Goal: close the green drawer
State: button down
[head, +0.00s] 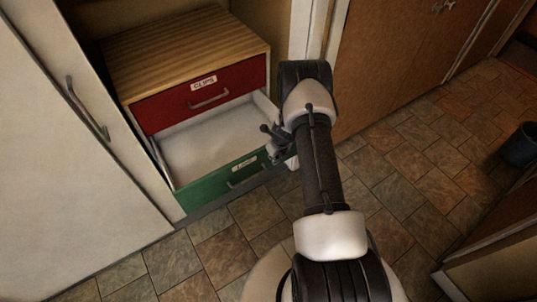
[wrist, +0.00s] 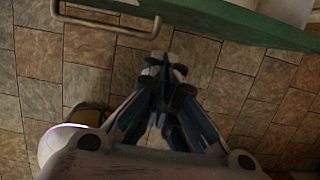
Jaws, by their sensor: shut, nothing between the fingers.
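The green drawer (head: 208,187) is the lower drawer of a wooden-topped cabinet and stands pulled out, its white inside empty. Its front has a label and a bar handle (head: 246,178). In the wrist view the green front (wrist: 235,31) crosses the top, with the metal handle (wrist: 66,38) at upper left. My gripper (head: 272,142) is shut and empty, by the right end of the green front. In the wrist view my gripper's fingertips (wrist: 163,66) are close to the front's lower edge, right of the handle; I cannot tell whether they touch it.
The red drawer (head: 170,104) labelled "CLIPS" above is shut. A white door (head: 60,150) with a long handle stands at left. Brown wooden doors (head: 385,60) stand at right. A dark bucket (head: 521,146) is at the far right.

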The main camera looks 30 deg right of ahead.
jog(key=w, duration=0.2)
jog(key=w+f, duration=0.1)
jog(key=w, duration=0.1)
jog(key=shift+w+a+b, duration=0.1)
jog(key=shift+w+b, duration=0.05)
jog(key=shift+b, duration=0.15)
